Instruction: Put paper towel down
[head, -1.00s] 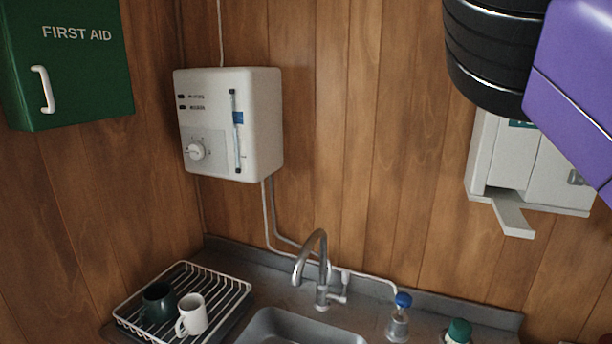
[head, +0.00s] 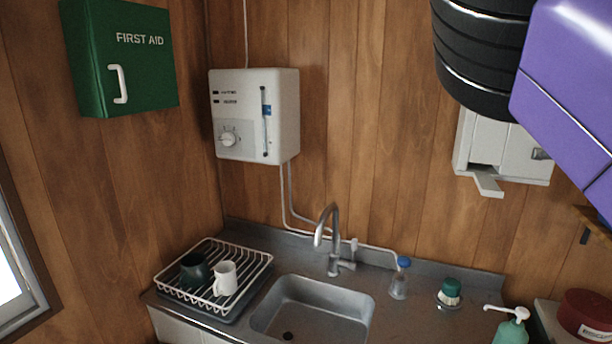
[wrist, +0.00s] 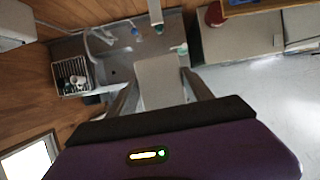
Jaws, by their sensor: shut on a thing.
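In the wrist view a pale, flat sheet, the paper towel (wrist: 161,90), sits between the two dark fingers of my gripper (wrist: 161,78). The gripper is shut on it and holds it up, with the counter and floor seen beyond. In the head view the gripper and towel do not show; only my purple and black arm fills the upper right. A white wall dispenser (head: 505,150) with a projecting lip hangs beside my arm, partly hidden by it.
A red tin (head: 585,317) stands at right. Open floor (wrist: 265,100) shows in the wrist view.

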